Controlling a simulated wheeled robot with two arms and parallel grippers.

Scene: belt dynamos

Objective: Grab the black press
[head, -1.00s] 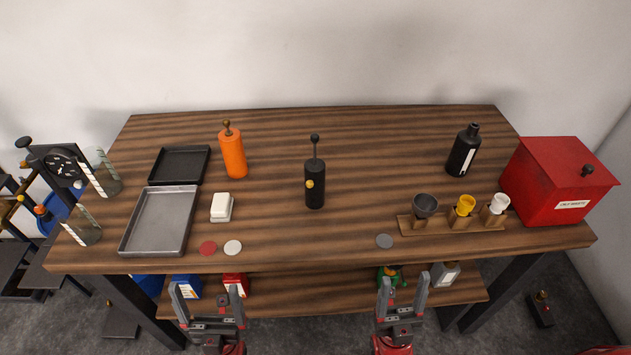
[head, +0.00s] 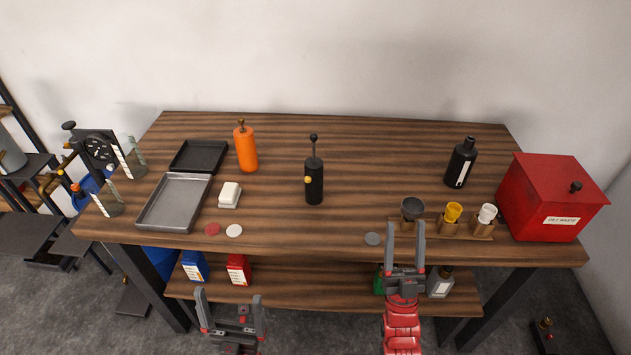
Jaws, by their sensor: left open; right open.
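The black press (head: 314,182) stands upright near the middle of the wooden table. It is a black cylinder with a thin rod and round knob on top and a small yellow knob on its side. My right gripper (head: 406,229) is open and empty at the table's front edge, to the right of the press and nearer to me. My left gripper (head: 230,302) is open and empty, low in front of the table and below its top, to the left of the press. Neither gripper touches the press.
An orange cylinder (head: 246,149) stands left of the press, with a white block (head: 229,194) and two trays beyond. A wooden rack (head: 465,230) with small cups, a black bottle (head: 461,163) and a red bin (head: 551,197) are at right. Table around the press is clear.

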